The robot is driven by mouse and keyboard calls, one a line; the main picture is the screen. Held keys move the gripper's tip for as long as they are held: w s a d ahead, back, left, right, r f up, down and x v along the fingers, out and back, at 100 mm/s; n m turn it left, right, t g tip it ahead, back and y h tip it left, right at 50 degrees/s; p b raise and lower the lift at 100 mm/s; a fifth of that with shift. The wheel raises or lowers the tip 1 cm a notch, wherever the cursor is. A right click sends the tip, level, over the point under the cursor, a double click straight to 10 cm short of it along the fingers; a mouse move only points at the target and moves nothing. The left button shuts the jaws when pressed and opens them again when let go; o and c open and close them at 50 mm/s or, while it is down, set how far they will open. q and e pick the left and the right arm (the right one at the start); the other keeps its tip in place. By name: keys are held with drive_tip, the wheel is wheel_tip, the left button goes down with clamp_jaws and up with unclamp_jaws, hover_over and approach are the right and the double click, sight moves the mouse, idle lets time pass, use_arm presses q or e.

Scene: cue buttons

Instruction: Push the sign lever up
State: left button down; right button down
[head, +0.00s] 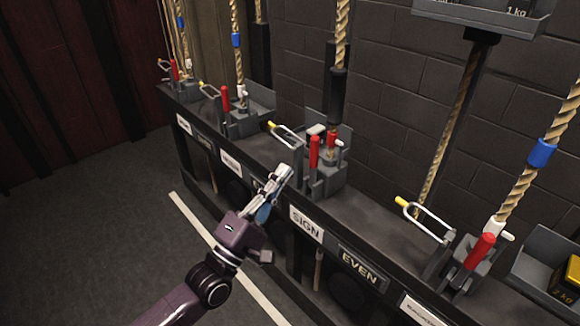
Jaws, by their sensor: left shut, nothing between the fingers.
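The SIGN label (306,224) is a white plate on the front of the dark rail. Above it and slightly left, the sign lever (314,152) has a red handle standing roughly upright in a grey rope lock (327,178). A wire loop with a yellow tip (273,125) sits to the lever's left. My left gripper (284,172) is shut and empty, in front of the rail, just below and left of the red handle in the picture. A gap shows between its fingertips and the handle; the exact depth is unclear. My right gripper is not in view.
Similar rope locks with red levers stand along the rail, including one at the right (480,250) and one at the left (225,98). Ropes (447,140) rise from the rail. An EVEN label (359,267) is right of SIGN. The floor at left (90,220) is clear.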

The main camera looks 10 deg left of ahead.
use_arm(q)
drive_tip(key=s+a, duration=0.1)
drive_tip(key=s, duration=0.2)
drive_tip(key=s+a, duration=0.1)
drive_tip(key=shift+s+a+r, duration=0.2)
drive_tip(key=shift+s+a, duration=0.05)
drive_tip(key=shift+a, duration=0.05)
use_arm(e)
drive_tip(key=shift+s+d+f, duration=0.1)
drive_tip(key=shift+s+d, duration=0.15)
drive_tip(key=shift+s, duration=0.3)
